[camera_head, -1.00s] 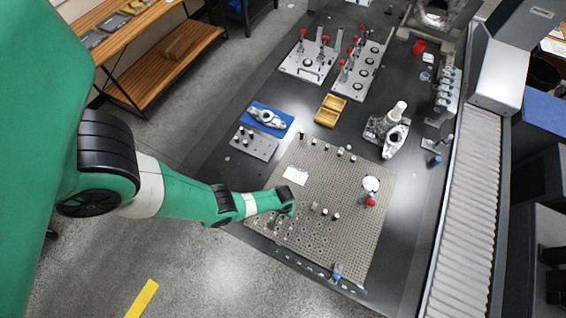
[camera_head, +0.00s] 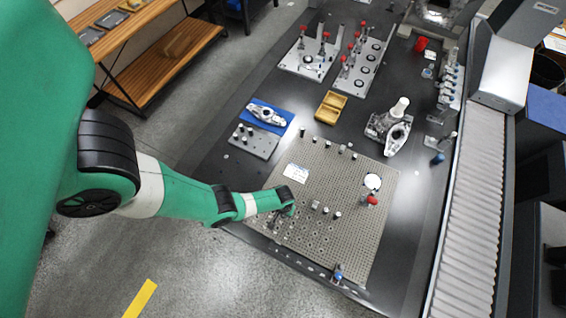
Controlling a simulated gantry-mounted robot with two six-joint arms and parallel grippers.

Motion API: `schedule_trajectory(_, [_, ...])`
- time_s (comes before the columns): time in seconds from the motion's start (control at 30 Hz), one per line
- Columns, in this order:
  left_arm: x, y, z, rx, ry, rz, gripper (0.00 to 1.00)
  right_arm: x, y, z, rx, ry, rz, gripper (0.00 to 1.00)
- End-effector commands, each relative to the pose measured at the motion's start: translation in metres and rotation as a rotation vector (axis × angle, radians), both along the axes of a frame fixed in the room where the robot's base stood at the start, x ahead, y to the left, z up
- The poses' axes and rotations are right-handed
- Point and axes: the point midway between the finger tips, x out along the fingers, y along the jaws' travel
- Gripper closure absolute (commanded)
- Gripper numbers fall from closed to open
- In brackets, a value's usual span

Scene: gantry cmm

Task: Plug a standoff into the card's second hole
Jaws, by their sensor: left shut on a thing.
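A perforated grey plate (camera_head: 345,240) lies on the dark table. A white card (camera_head: 296,173) rests on its upper left part; its holes are too small to make out. Several small standoff-like pegs stand on the plate, including a row along the back with one peg (camera_head: 342,149), and others near the middle such as this peg (camera_head: 337,214). My left gripper (camera_head: 276,222) is low over the plate's left front part, below the card in the picture. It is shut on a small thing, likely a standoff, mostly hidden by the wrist. My right gripper is not in view.
A grey block with pegs (camera_head: 255,143) and a blue tray with a metal part (camera_head: 283,129) lie behind the plate. A yellow box (camera_head: 330,108), a metal casting (camera_head: 396,138) and a red-knobbed piece (camera_head: 372,199) stand nearby. A roller conveyor (camera_head: 465,220) runs along the right.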

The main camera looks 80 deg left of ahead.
Motion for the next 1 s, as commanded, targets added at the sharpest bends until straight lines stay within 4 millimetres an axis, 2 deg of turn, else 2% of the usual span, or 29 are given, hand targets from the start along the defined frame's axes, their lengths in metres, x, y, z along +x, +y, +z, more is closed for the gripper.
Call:
schedule_trajectory(0.67, [0.0004, 0.0001, 0.0001, 0.000, 0.000, 0.000, 1.00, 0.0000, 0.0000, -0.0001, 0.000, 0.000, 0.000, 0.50])
schedule_trajectory(1.0, [0.0004, 0.0001, -0.0059, 0.000, 0.000, 0.000, 1.00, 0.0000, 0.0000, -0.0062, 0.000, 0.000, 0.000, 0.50])
